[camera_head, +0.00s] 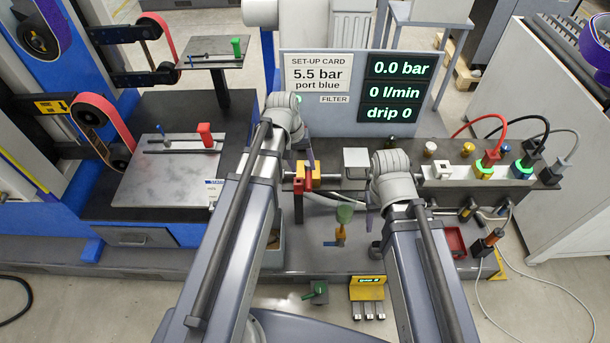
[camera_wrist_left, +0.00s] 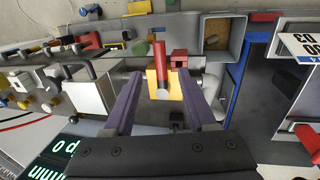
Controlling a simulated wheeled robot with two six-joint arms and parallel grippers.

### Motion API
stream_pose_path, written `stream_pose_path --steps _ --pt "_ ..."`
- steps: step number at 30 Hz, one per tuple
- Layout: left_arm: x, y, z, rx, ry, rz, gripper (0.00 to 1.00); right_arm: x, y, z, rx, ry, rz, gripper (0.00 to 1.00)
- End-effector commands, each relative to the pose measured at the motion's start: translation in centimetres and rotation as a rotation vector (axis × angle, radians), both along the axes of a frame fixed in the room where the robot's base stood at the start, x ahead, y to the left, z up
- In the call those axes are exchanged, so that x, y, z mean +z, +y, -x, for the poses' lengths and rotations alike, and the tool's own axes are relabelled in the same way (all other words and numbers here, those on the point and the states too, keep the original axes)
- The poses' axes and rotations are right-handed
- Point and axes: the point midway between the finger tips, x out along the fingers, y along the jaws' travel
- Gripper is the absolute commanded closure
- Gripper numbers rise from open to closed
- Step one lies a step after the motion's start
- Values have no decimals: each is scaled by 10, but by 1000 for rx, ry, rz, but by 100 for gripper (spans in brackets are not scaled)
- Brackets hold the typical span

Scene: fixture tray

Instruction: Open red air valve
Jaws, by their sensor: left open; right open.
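The red air valve has a red lever (camera_wrist_left: 160,58) on a yellow body (camera_wrist_left: 175,84) in the left wrist view. In the head view its yellow body (camera_head: 315,181) sits on the pipe of the bench, partly behind my left arm. My left gripper (camera_wrist_left: 163,88) is open, with the lever and yellow body seen between its two purple fingers. I cannot tell whether a finger touches the lever. In the head view this gripper (camera_head: 306,160) is mostly hidden by its wrist. My right gripper (camera_head: 370,215) is open over the bench, largely hidden behind its own wrist.
The display panel (camera_head: 393,90) reads 0.0 bar, 0 l/min and drip 0. A set-up card (camera_head: 318,73) says 5.5 bar, port blue. Coloured ports with hoses (camera_head: 487,165) line the right. A red tray (camera_head: 454,241) lies at the bench's front right.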

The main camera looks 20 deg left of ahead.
Motion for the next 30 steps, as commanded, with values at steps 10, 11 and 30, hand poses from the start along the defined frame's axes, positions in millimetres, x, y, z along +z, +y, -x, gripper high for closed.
stream_pose_path --steps 10,11,30 --pt "-30 -5 -1 -2 0 -1 43 -30 0 0 0 0 0 50" --pt "-34 -6 -2 -2 0 -1 43 -34 0 0 0 0 0 50" --pt "-76 -15 -4 -1 0 -1 43 -75 0 0 0 0 0 50"
